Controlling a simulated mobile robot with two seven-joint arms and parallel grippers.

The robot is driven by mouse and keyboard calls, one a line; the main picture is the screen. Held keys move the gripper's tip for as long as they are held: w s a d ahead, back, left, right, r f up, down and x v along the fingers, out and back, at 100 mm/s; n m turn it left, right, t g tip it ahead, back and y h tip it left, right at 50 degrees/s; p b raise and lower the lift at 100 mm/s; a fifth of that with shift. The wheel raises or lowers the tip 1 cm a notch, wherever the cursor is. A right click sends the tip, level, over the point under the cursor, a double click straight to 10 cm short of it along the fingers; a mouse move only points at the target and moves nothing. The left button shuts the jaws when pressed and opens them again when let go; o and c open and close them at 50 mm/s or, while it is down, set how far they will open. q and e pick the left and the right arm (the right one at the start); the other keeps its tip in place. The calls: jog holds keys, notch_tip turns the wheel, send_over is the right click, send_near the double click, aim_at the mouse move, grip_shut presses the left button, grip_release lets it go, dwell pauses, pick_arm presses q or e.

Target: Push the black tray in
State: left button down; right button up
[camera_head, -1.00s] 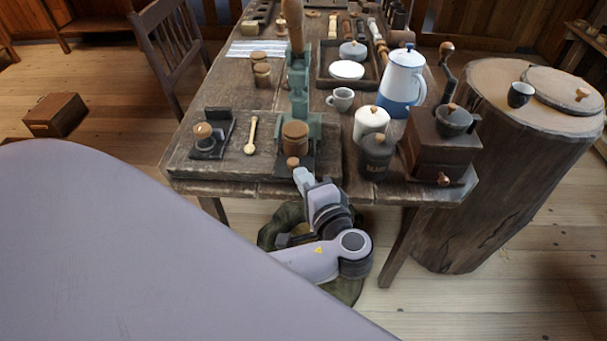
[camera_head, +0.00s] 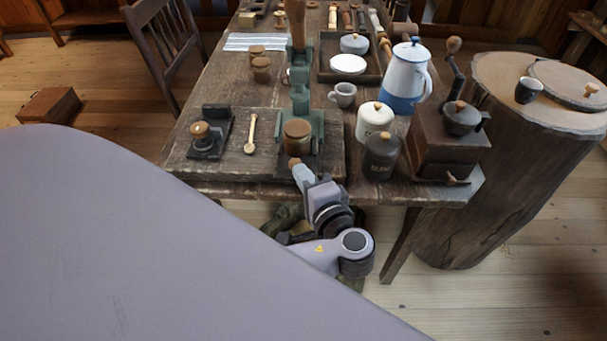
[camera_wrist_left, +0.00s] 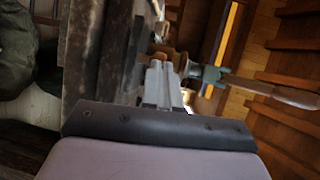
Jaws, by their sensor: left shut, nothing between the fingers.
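The black tray (camera_head: 312,166) lies low at the foot of the green press (camera_head: 301,100), at the front edge of the table. A brown wooden spool (camera_head: 297,136) stands on it, with a small wooden knob (camera_head: 294,162) at its front. My left gripper (camera_head: 299,168) is shut and empty, pointing at the knob from the front. The fingertips are at or very near the knob; contact cannot be told. In the left wrist view the shut fingers (camera_wrist_left: 160,82) point towards the wooden parts and the green press (camera_wrist_left: 209,73). My right gripper is not in view.
The table's front edge is below the tray.

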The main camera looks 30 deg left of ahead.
aim_at(308, 144)
pick_arm(q)
jog(key=w+a, duration=0.1)
jog(key=w, duration=0.1)
jog(key=w+a+b, duration=0.1)
jog(key=w+a, duration=0.1)
jog(key=w, duration=0.1)
jog(key=w+a+b, duration=0.1)
jog(key=w+a, duration=0.1)
jog(key=w, duration=0.1)
jog(key=shift+w+a, duration=0.1)
jog(key=shift+w, duration=0.1)
jog(key=shift+r, duration=0.2)
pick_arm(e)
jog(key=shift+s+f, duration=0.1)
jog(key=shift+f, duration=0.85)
pick_arm(q)
jog(key=shift+a+r, duration=0.1)
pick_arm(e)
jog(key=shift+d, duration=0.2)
